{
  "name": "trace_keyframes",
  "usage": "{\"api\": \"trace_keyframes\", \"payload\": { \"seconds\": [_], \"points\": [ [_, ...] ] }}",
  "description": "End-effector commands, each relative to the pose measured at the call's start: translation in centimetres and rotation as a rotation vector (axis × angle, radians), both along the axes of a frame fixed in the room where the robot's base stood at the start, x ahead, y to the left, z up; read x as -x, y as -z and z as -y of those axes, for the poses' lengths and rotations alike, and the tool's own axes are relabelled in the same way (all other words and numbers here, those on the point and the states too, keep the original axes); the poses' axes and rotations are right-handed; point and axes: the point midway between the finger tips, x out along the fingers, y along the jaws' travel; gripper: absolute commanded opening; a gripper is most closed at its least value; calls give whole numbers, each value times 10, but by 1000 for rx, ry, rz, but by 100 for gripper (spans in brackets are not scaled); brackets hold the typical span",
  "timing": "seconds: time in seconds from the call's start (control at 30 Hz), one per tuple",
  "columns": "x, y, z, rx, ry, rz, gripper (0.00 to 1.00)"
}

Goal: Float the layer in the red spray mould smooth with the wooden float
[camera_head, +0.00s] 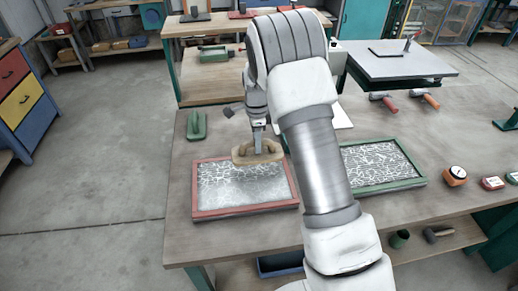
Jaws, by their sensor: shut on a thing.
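The red spray mould (245,211) lies flat at the left of the workbench, a shallow tray with a red rim. Its layer shows coarse white fibre strands at the left and back. The front and middle part looks greyer and smoother. My gripper (259,138) points down over the back right of this mould and is shut on the wooden float (256,153), a tan block with a raised handle. The float is at or just above the layer near the back rim; I cannot tell whether it touches.
A green-rimmed mould (386,187) with a rough fibre layer lies to the right, partly behind my arm. A green float-like tool (196,126) stands behind the red mould.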

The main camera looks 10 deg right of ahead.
Motion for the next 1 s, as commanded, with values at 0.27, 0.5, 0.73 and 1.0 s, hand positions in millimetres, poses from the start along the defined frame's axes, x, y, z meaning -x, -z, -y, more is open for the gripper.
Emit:
{"api": "trace_keyframes", "payload": {
  "seconds": [0.27, 0.5, 0.73, 1.0],
  "points": [
    [-11, 3, 0, -2, 2, 0, 0],
    [-11, 19, 0, -2, 2, -1, 0],
    [-10, 47, 0, -2, 3, -1, 0],
    [-11, 72, 0, -2, 2, 1, 0]
  ]
}}
